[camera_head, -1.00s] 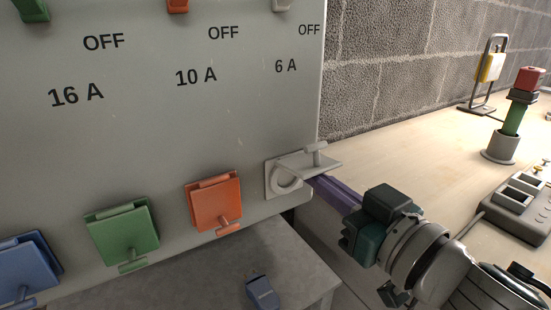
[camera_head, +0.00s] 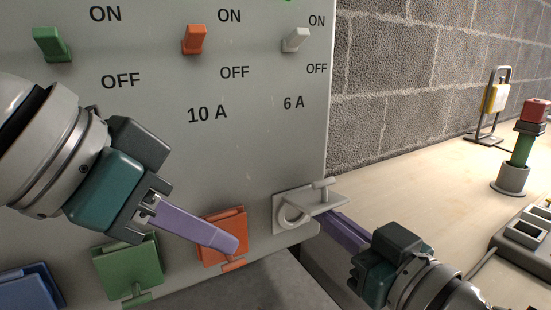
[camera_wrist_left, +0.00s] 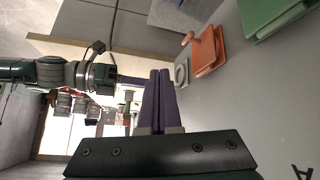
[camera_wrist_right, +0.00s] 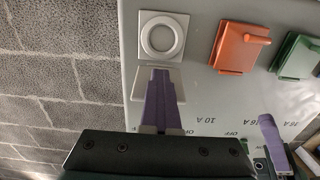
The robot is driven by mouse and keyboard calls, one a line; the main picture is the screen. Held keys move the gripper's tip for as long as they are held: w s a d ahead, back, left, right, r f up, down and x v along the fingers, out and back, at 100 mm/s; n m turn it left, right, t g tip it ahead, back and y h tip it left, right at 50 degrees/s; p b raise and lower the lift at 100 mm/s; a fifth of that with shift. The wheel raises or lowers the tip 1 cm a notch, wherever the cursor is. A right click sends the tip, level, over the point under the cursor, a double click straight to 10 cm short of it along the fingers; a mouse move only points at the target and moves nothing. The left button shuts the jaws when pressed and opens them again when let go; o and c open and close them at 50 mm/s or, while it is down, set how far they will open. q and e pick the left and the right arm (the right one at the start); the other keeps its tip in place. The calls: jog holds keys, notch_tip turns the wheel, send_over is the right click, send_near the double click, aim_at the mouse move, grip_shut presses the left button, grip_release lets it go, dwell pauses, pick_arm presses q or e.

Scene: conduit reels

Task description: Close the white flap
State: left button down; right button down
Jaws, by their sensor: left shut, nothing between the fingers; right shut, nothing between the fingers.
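The white flap (camera_head: 326,197) stands open, sticking out from the panel beside its round white socket (camera_head: 291,216). In the right wrist view the flap (camera_wrist_right: 139,84) lies partly hidden behind my right fingers, below the socket ring (camera_wrist_right: 162,38). My right gripper (camera_head: 334,219) is shut and empty, its purple fingertips at the underside of the flap; whether they touch is unclear. My left gripper (camera_head: 234,244) is shut and empty. Its fingertips overlap the orange flap in the head view, to the left of the white one. The left wrist view shows the white socket (camera_wrist_left: 181,73) beyond the left fingers.
The grey panel (camera_head: 215,150) also carries closed orange (camera_head: 220,228), green (camera_head: 128,270) and blue (camera_head: 30,288) flaps, with coloured switches above. A wooden bench (camera_head: 410,165) runs along the block wall, holding a red-and-green post (camera_head: 524,145) and a yellow padlock (camera_head: 495,98).

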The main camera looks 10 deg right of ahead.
pick_arm(q)
jog(key=w+d+r+m+h, duration=0.1)
jog(key=w+d+r+m, duration=0.15)
jog(key=r, duration=0.45)
jog(key=w+d+r+m, duration=0.2)
jog(key=d+r, duration=0.1)
jog(key=r, duration=0.4)
send_over(324, 182)
jog(key=a, duration=0.1)
jog(key=shift+g, duration=0.4)
jog(key=f, duration=0.7)
jog(key=shift+s+a+f, duration=0.15)
jog(key=shift+s+f, duration=0.1)
jog(key=shift+s, duration=0.15)
notch_tip(324, 182, down, 2)
jog(key=shift+w+a+f, duration=0.1)
jog(key=shift+a+f, duration=0.05)
jog(key=shift+f, duration=0.75)
jog(key=shift+f, duration=0.1)
jog(key=shift+f+m+t, duration=0.25)
jog(key=shift+f+t, duration=0.05)
jog(key=shift+f, duration=0.2)
pick_arm(e)
jog(key=shift+r, duration=0.1)
jog(key=c, duration=1.5)
grip_release()
jog(key=shift+c, duration=0.2)
